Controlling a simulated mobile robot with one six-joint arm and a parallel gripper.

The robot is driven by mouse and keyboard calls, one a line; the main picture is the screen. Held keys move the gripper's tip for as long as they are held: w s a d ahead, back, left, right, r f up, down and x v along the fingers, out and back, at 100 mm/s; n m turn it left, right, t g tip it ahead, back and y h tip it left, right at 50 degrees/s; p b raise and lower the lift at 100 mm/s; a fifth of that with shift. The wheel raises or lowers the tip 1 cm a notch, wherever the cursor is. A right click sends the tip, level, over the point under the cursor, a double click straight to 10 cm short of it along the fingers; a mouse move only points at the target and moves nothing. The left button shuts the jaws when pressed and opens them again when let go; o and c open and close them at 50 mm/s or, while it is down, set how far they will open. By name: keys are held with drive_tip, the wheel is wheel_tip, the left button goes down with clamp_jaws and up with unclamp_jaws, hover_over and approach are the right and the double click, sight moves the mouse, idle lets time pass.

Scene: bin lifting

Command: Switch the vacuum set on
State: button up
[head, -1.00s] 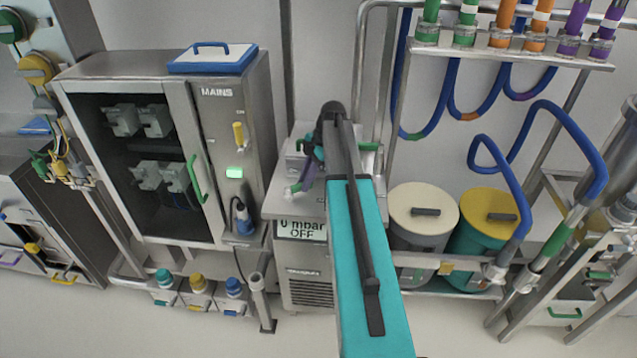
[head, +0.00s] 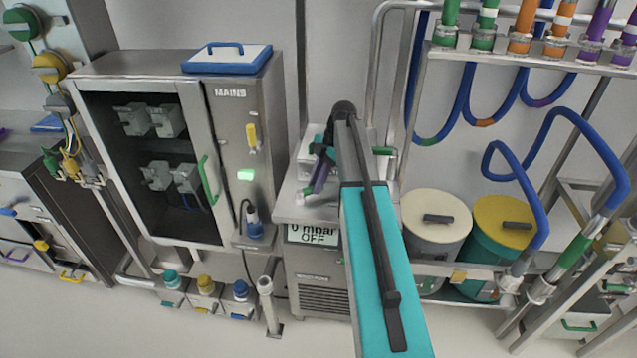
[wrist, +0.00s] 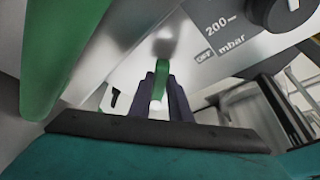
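The vacuum set is a steel cabinet (head: 322,272) in the middle of the head view. Its display (head: 312,234) reads 0 mbar OFF. My gripper (head: 318,182) is at its top, partly hidden by my teal arm. In the wrist view, my two dark purple fingers (wrist: 165,92) stand on either side of a green lever (wrist: 160,78) on the pale panel (wrist: 205,60). The lever fills the space between them.
Left stands the MAINS cabinet (head: 262,150) with a yellow switch and lit green lamp. Right are a cream-lidded drum (head: 434,240) and a yellow-lidded drum (head: 492,245), with blue hoses above. A large green bar (wrist: 60,60) fills the wrist view's left side.

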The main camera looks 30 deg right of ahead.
drive_tip(key=o, duration=0.4)
drive_tip(key=shift+s, duration=0.15)
drive_tip(key=shift+o, duration=0.2)
drive_tip(key=shift+b+v, duration=0.3)
drive_tip(key=shift+v, duration=0.55)
drive_tip(key=b+v, duration=0.3)
drive_tip(key=v, duration=0.9)
